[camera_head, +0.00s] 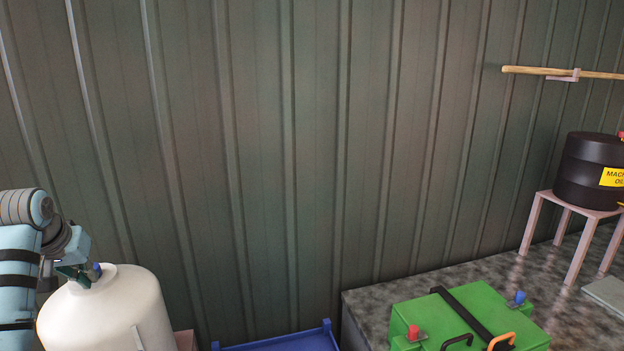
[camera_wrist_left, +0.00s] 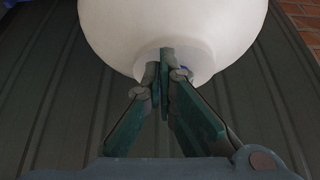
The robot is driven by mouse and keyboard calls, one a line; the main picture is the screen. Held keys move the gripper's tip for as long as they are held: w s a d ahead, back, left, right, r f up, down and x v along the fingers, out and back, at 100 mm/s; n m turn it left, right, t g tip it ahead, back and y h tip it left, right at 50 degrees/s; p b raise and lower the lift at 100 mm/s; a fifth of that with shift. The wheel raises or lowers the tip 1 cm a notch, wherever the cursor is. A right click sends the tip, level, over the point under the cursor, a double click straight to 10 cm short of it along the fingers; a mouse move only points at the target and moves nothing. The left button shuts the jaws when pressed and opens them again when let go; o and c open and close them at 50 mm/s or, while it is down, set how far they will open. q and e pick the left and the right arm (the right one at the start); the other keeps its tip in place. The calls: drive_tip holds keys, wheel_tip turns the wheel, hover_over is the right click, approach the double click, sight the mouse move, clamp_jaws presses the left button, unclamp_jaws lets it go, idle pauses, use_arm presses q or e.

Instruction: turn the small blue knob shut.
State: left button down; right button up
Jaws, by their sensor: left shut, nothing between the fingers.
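A small blue knob (camera_head: 97,268) shows on the top of the white tank (camera_head: 110,310) at the lower left of the head view. My left gripper (camera_head: 85,277) is at the tank's top, just left of this knob, its dark green fingers shut and empty. In the left wrist view the shut fingertips (camera_wrist_left: 165,58) are in front of the white tank (camera_wrist_left: 175,25), and they hide most of the knob; only a bluish bit shows beside them. Whether the fingers touch the knob I cannot tell. My right gripper is out of view.
A green box (camera_head: 450,315) with a red knob (camera_head: 413,332) and another blue knob (camera_head: 519,298) stands on a dark stone top at the right. A blue tray (camera_head: 285,343) lies low in the middle. A black drum (camera_head: 588,165) stands on a pink stand.

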sight(77, 290)
use_arm(q)
drive_tip(key=shift+w+a+r+p, duration=0.2)
drive_tip(key=shift+a+p, duration=0.1)
drive_tip(key=shift+p, duration=0.1)
idle(0.5)
drive_tip(key=shift+s+a+f, duration=0.1)
drive_tip(key=shift+a, duration=0.05)
drive_tip(key=shift+s+a, duration=0.25)
drive_tip(key=shift+a, duration=0.95)
drive_tip(key=shift+s+f, duration=0.1)
drive_tip(key=shift+s, duration=0.15)
wheel_tip(77, 290, up, 6)
idle(0.5)
